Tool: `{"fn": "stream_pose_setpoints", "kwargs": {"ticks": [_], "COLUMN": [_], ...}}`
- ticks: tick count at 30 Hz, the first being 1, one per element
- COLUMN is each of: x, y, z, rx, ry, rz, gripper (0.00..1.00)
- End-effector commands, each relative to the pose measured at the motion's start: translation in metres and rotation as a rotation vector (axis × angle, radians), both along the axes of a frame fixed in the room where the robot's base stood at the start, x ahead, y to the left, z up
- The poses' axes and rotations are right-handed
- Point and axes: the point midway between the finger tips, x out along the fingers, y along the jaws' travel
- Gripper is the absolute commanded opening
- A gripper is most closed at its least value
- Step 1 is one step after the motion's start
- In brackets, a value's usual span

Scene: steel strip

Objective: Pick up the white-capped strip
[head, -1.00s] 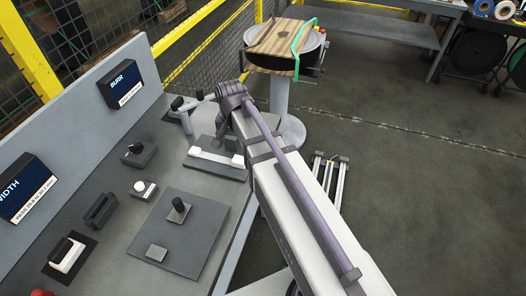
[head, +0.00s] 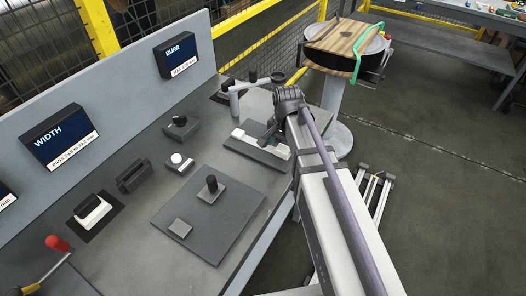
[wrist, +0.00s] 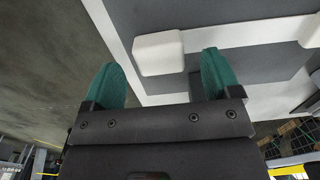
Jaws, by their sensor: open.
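The white-capped strip (head: 258,142) lies on a grey plate on the bench, with a white cap at each end. In the wrist view one white cap (wrist: 158,53) shows beyond and between my fingertips, and the other cap (wrist: 312,32) is cut off at the right edge. A pale band runs between the caps. My gripper (wrist: 159,62) has two green fingers standing wide apart with nothing held between them. In the head view my gripper (head: 270,130) is a small dark shape at the strip, mostly hidden by my arm. Contact cannot be told.
A post stand (head: 235,100) stands just behind the plate. Left of it are a dark block (head: 182,127), a white-button box (head: 178,162) and a larger plate with a black knob (head: 212,184). WIDTH (head: 62,140) and BURR (head: 182,58) displays stand behind. A round wood-topped stand (head: 345,45) is beyond.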

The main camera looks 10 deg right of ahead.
Motion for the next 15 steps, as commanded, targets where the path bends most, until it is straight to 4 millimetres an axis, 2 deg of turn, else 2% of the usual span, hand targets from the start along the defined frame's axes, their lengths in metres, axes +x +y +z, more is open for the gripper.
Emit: {"fn": "stream_pose_setpoints", "kwargs": {"ticks": [1, 2, 9, 15], "x": [0.0, -0.0001, -0.0002, -0.0002], "y": [0.0, 0.0, 0.0001, 0.0001], "z": [-0.0209, -0.024, -0.0209, -0.0208], "rx": [0.0, 0.0, 0.0, 0.0], "ry": [0.0, 0.0, 0.0, 0.0], "rz": [0.0, 0.0, 0.0, 0.0], "gripper": [0.83, 0.83, 0.83, 0.65]}}
